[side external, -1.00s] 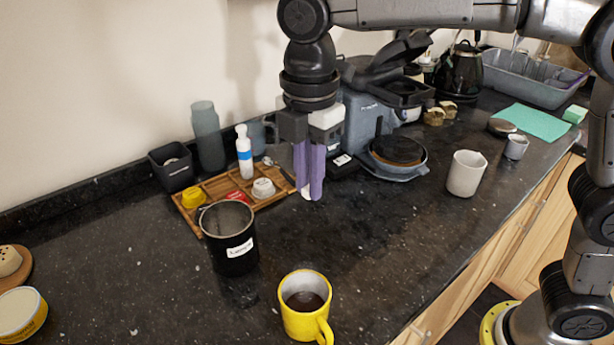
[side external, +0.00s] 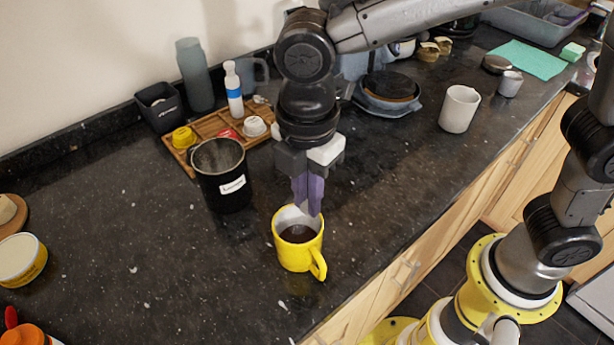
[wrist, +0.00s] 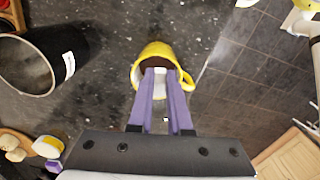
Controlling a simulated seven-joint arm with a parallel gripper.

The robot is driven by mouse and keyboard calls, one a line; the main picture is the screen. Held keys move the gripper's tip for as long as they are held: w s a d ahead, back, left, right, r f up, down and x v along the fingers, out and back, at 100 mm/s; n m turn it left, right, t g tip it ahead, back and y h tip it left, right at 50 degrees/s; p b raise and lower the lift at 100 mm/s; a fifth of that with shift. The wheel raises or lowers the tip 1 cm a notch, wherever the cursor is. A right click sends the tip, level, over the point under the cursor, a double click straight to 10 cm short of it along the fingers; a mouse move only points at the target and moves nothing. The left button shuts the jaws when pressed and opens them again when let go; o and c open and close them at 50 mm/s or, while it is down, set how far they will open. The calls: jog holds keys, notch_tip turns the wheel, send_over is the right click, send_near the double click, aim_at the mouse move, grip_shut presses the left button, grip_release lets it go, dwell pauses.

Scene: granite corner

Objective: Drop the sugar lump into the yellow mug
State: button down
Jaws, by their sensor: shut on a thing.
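The yellow mug (side external: 285,255) stands upright on the dark counter, with dark liquid inside and its handle at the lower right. In the wrist view the mug (wrist: 150,52) is just beyond my fingertips. My gripper (side external: 308,209) points down with its purple fingers over the mug's far rim. My gripper (wrist: 161,72) is shut on the white sugar lump (wrist: 160,72), a small pale patch between the fingertips. In the side view the lump is hidden or lost against the mug's pale inside. I cannot tell whether the fingertips are below the rim.
A black labelled canister (side external: 222,190) stands left of the mug, near a wooden tray (side external: 205,128) with small pots and a bottle. A white cup (side external: 460,108) is at the back right.

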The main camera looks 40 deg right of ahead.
jog(key=shift+f, duration=0.75)
jog(key=c, duration=0.8)
grip_release()
jog(key=shift+o, duration=0.2)
notch_tip(320, 180, up, 14)
